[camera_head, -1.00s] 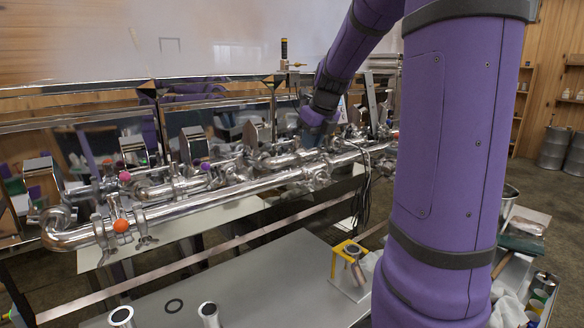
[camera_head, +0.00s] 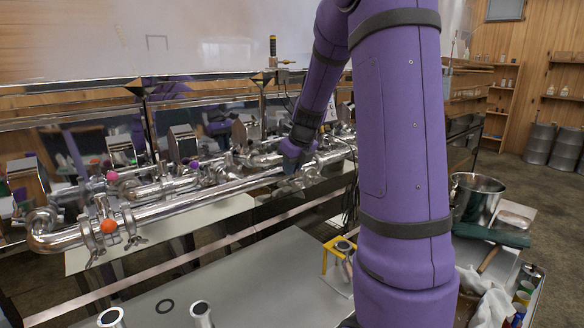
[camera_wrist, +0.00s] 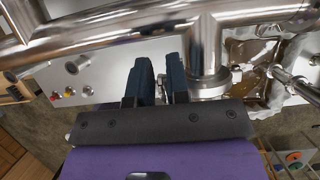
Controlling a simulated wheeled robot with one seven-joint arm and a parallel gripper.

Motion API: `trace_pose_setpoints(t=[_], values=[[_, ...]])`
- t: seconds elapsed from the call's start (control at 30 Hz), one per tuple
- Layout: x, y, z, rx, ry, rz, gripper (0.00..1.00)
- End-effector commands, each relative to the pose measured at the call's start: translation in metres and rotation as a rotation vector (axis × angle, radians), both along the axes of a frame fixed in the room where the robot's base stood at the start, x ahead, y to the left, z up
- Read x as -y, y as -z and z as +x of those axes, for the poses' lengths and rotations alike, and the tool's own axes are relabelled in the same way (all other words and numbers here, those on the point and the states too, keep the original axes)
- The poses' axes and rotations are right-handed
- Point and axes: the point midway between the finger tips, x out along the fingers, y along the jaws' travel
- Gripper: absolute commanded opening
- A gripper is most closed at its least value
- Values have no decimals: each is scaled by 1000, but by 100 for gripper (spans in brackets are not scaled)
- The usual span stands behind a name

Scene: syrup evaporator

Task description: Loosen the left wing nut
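The long shiny pipe (camera_head: 190,202) runs along the front of the evaporator in the head view. Two clamps with wing-shaped hardware sit at its left end, a left one (camera_head: 90,240) and a right one (camera_head: 131,228), with an orange ball valve handle (camera_head: 109,226) between them. My gripper is far to their right, at the pipework, its fingertips too small to make out in the head view. In the wrist view my gripper (camera_wrist: 160,62) has two dark fingers apart with nothing between them. A clamped pipe joint (camera_wrist: 208,85) is just right of the fingers. I cannot make out a wing nut there.
A steel pot (camera_head: 478,197) and a cluttered cart are at right. Pipes (camera_wrist: 120,25) cross close beyond the fingers.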

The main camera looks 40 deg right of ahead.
Motion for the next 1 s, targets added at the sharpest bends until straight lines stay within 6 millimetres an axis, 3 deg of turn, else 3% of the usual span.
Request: trace_pose_setpoints(t=[0.07,0.13,0.4,0.8,1.0], values=[[0,0,0,0,0,0,14],[0,0,0,0,0,0,0],[0,0,0,-1,-15,2,0],[-5,0,-1,-2,-248,1,0],[-6,0,-1,-1,-280,2,0]])
